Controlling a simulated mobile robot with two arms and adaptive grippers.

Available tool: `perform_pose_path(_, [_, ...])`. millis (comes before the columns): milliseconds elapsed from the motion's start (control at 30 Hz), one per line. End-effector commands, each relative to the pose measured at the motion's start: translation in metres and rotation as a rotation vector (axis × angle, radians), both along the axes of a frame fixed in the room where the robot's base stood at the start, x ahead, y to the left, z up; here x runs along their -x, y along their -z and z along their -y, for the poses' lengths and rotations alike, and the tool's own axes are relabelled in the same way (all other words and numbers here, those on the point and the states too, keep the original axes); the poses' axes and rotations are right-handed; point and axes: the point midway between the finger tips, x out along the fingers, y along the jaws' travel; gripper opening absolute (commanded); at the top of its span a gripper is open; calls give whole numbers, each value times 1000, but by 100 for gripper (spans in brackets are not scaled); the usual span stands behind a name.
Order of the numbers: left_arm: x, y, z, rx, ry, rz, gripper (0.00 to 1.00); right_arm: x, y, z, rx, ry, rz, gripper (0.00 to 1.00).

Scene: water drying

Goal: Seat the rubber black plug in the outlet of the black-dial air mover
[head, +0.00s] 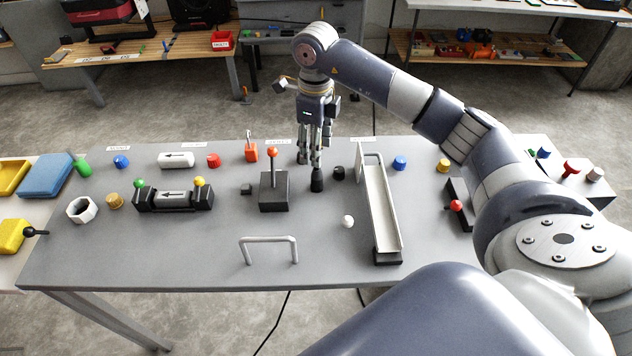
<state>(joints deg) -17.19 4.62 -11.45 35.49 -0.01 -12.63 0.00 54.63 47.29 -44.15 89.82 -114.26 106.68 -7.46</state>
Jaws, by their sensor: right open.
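A black tapered piece (317,182), which looks like the rubber plug, stands upright on the grey table near its back middle. My right gripper (309,162) points straight down just above and behind it, its fingers apart with nothing seen between them. One fingertip overlaps the top of the black piece in the picture; I cannot tell whether they touch. A small black knob-like piece (338,173) lies just right of it. I cannot make out an air mover with a black dial or its outlet for certain. My left gripper is not in view.
A sloped white channel (380,205) stands right of the gripper, and a dark box with an orange-topped lever (273,191) stands left. A white ball (348,222) and a metal handle (268,242) are nearer the front. The front left of the table is clear.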

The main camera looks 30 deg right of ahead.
Motion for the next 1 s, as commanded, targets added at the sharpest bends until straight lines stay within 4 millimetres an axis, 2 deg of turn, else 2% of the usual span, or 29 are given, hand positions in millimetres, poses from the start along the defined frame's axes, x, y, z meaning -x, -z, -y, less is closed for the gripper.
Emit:
perform_pose_path(200, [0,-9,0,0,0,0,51,2,32,0,0,-2,-4,48])
perform_pose_path(467, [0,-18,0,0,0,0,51,5,50,-1,1,-5,-4,48])
perform_pose_path(700, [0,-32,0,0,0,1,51,11,81,-3,-1,-2,-4,48])
perform_pose_path(833, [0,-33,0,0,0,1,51,10,91,-3,-1,-5,-2,48])
perform_pose_path(1000, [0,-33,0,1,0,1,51,10,93,-3,0,-5,0,48])
